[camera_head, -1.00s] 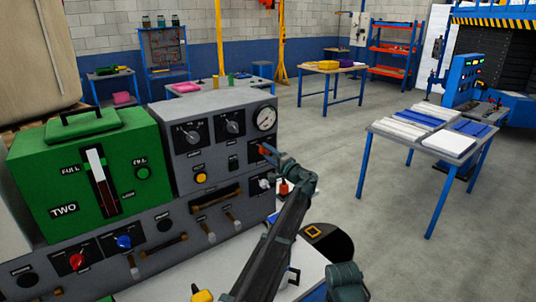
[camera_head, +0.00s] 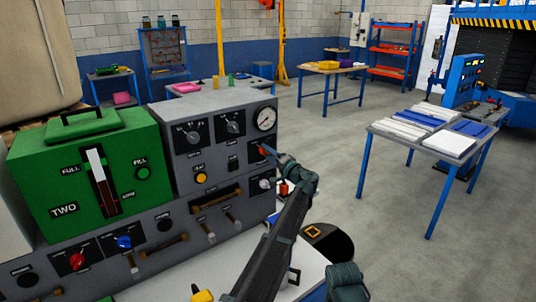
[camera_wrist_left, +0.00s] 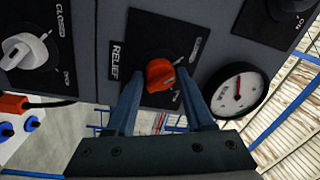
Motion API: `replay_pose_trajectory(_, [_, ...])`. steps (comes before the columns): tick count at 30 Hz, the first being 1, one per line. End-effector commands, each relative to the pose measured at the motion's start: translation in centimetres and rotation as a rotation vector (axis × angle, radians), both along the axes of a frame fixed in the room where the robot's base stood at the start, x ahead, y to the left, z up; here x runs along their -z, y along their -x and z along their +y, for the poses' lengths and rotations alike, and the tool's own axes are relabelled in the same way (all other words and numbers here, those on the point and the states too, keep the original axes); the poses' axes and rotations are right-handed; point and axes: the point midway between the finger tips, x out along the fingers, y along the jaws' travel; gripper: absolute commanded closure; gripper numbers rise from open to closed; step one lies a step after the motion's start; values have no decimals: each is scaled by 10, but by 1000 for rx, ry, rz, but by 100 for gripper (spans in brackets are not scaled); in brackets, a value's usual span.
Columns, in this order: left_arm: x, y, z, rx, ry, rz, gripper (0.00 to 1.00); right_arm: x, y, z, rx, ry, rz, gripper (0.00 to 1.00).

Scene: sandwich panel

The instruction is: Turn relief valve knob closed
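The relief valve knob is a red-orange knob (camera_wrist_left: 160,74) on a black plate beside a "RELIEF" label in the left wrist view. It also shows in the head view, where the red knob (camera_head: 262,150) is partly hidden by my gripper. My left gripper (camera_wrist_left: 160,78) is open, with one blue finger on each side of the knob. Small gaps seem to remain; contact cannot be told. In the head view my left gripper (camera_head: 271,153) is at the grey panel's right end. My right gripper is not in view.
A round gauge (camera_wrist_left: 238,90) sits close to the right finger. A white knob (camera_wrist_left: 25,52) with a "CLOSED" label is at the left. The green box (camera_head: 85,170) stands left on the panel. A blue-legged table (camera_head: 425,140) is off to the right.

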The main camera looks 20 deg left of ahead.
Motion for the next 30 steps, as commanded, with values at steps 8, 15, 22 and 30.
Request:
replay_pose_trajectory(8, [0, 0, 0, 0, -2, 1, 22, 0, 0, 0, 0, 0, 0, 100])
replay_pose_trajectory(15, [0, 3, -5, 1, -3, 1, 22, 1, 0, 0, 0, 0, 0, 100])
replay_pose_trajectory(22, [4, 30, -37, 4, -4, 1, 22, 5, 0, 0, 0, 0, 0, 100])
replay_pose_trajectory(30, [9, 64, -81, 4, -2, 1, 22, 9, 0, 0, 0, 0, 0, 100])
